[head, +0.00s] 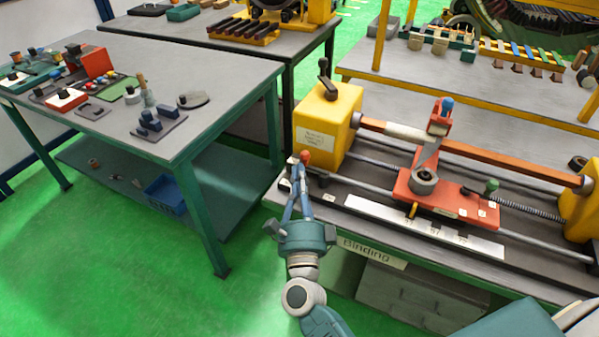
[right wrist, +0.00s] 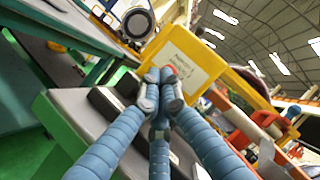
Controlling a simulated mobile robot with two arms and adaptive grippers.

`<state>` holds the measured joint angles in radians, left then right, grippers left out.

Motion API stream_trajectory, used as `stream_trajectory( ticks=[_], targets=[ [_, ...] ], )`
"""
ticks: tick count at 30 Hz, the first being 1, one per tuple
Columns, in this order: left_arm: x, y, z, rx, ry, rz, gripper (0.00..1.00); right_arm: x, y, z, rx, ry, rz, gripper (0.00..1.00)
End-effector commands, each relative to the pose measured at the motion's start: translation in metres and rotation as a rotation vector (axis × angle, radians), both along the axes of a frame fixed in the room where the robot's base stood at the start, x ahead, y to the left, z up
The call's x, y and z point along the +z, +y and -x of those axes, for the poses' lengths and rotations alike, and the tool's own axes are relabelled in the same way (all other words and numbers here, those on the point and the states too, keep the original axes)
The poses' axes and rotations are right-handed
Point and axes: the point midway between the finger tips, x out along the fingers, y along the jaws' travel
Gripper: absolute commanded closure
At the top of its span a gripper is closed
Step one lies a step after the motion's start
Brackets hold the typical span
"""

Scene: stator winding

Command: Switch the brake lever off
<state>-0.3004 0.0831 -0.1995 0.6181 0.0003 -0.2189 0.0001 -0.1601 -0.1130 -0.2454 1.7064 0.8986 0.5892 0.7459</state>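The brake lever seems to be the small lever with a red knob (head: 305,157) at the left front corner of the winding machine, beside the yellow housing (head: 326,125). My right gripper (head: 297,168) reaches up to it from the front. My left gripper is not in view.
A black crank (head: 324,80) stands on the yellow housing. Right of it are a red carriage (head: 432,190), rods and a white ruler strip (head: 420,225). A grey table (head: 225,85) with parts stands at the left. Green floor (head: 110,255) is clear between.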

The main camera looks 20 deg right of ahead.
Motion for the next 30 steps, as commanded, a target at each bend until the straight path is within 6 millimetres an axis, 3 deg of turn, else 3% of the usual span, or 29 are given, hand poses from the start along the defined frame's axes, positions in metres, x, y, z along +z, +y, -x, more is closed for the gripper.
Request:
stream_trajectory(
  ticks=[15,21,30],
  targets=[
    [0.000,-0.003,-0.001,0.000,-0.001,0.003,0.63,-0.029,0.027,0.090,0.000,0.002,0.001,1.00],
    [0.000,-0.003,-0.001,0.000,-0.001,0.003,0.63,-0.031,0.031,0.102,0.000,0.000,0.001,1.00],
    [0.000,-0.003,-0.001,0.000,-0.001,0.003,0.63,-0.032,0.031,0.102,0.000,0.000,0.001,1.00]
  ],
)
